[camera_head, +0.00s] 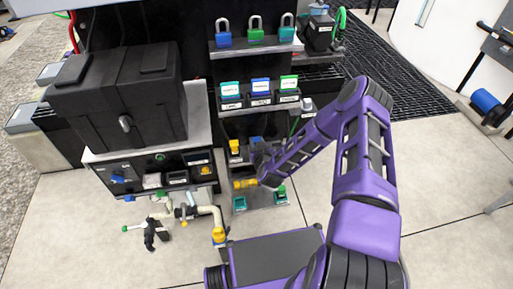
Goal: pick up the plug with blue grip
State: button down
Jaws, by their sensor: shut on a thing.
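The plug with blue grip (256,141) shows as a small blue patch on the lower shelf of the dark stand, just right of a yellow-gripped piece (235,146). My gripper (259,150) comes in from the right and is shut on the blue plug. The fingers are small and dark here, and they and my wrist hide most of the plug. I cannot tell whether the plug is clear of the shelf.
Blue, green and teal padlocks (255,35) stand on the top shelf, above several labelled bins (260,93). A black case (120,95) sits on the control panel (155,178) to the left. Pipes with a yellow valve (218,235) are below.

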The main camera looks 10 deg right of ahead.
dwell(0.3)
jog(key=shift+r+p, duration=0.5)
jog(key=shift+r, duration=4.55)
